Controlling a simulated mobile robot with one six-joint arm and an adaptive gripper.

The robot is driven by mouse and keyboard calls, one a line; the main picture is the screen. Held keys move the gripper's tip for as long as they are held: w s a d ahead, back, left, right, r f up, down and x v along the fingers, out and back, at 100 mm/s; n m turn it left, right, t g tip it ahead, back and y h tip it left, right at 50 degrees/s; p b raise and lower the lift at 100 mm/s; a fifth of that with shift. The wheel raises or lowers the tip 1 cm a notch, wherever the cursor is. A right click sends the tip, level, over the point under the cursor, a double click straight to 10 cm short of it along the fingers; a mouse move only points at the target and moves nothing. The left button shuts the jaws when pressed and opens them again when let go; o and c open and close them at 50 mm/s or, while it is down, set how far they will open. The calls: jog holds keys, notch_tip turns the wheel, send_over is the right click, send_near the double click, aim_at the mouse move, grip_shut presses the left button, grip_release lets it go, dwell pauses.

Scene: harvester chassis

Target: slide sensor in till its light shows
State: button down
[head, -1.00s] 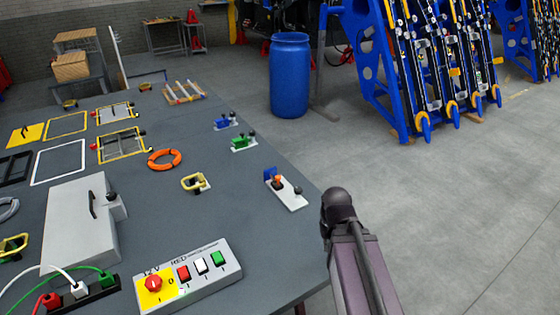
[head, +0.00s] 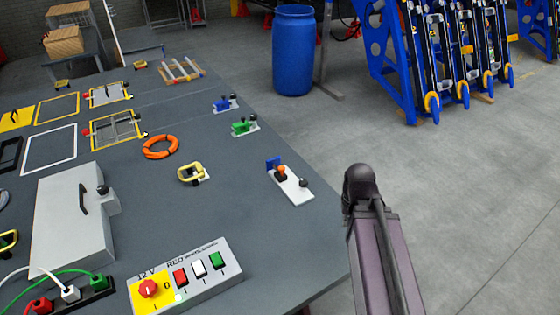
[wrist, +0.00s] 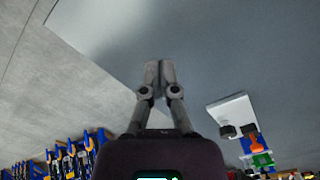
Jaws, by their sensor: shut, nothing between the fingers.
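A white plate (head: 294,190) lies near the right edge of the grey table in the head view. It carries a blue block (head: 272,163), an orange piece (head: 281,173) and a black knob (head: 304,182). Which of these is the sensor I cannot tell, and no lit light can be made out on them. The white plate also shows in the wrist view (wrist: 230,108), right of my gripper (wrist: 160,66). The gripper's fingers are together and empty, apart from the plate. In the head view my arm stands right of the table edge; the fingertips cannot be made out there.
A switch panel (head: 212,268) with a red knob and coloured switches sits at the table's front. A grey box (head: 70,225), an orange ring (head: 160,147) and a yellow-handled piece (head: 192,173) lie left. Green (head: 244,127) and blue (head: 226,105) parts sit behind.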

jog(key=w+a+r+n+t+p, duration=0.1)
jog(key=w+a+r+p, duration=0.2)
jog(key=w, duration=0.4)
jog(key=w+a+r+t+p, duration=0.1)
jog(key=w+a+r+p, duration=0.1)
jog(key=w+a, duration=0.4)
jog(key=n+t+y+p, duration=0.1)
jog(key=n+t+p, duration=0.1)
jog(key=p, duration=0.2)
send_near(277, 158)
jog(key=v, duration=0.2)
jog(key=shift+d+r, duration=0.15)
jog(key=shift+r, duration=0.2)
jog(key=shift+w+f+b, duration=0.1)
jog(key=shift+f+b, duration=0.05)
jog(key=shift+b, duration=0.25)
jog(key=b+x, duration=0.9)
jog(key=x, duration=0.1)
jog(key=shift+f, duration=0.15)
jog(key=s, duration=0.3)
jog(key=shift+s+d+r, duration=0.25)
jog(key=shift+d+r, duration=0.05)
jog(key=shift+d, duration=0.1)
jog(key=shift+s+d, duration=0.1)
jog(key=shift+s, duration=0.2)
